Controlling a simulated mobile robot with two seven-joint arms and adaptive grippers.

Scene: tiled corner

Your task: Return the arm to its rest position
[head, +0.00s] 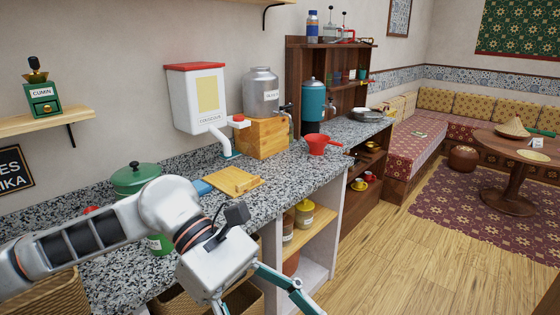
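My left arm comes in from the left edge, in front of the granite counter (300,178). My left gripper (266,300) hangs at the bottom middle of the head view, in front of the counter's open shelves. Its teal-jointed fingers are spread wide, and nothing shows between them. The lower finger ends are cut off by the bottom edge. My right arm and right gripper are not in view.
A green lidded pot (136,179), a wooden board (234,181) and a red funnel (320,146) stand on the counter. Yellow-lidded jars (304,213) sit on the shelf beside my gripper. The wooden floor (425,270) to the right is clear.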

